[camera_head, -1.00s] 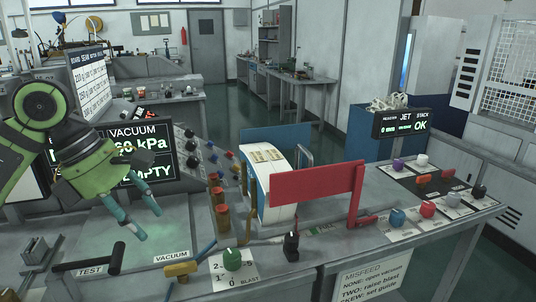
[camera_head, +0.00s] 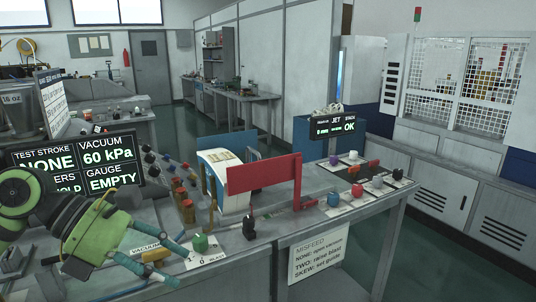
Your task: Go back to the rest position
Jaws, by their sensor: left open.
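My left arm comes in at the lower left, green and black. My left gripper (camera_head: 186,266) has two teal fingers that stand apart, with nothing seen between them. It is over the front left part of the workbench (camera_head: 235,270), close to the green knob (camera_head: 200,243) on its white plate. Whether the fingers touch the bench, I cannot tell. My right gripper is not in the picture.
A red bar (camera_head: 264,174) stands in front of a white curved machine part (camera_head: 222,172). A display (camera_head: 74,164) reads 60 kPa and EMPTY. Several coloured knobs sit at the bench's right end. A misfeed sign (camera_head: 318,258) hangs on the front. Grey cabinets (camera_head: 440,190) stand at right.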

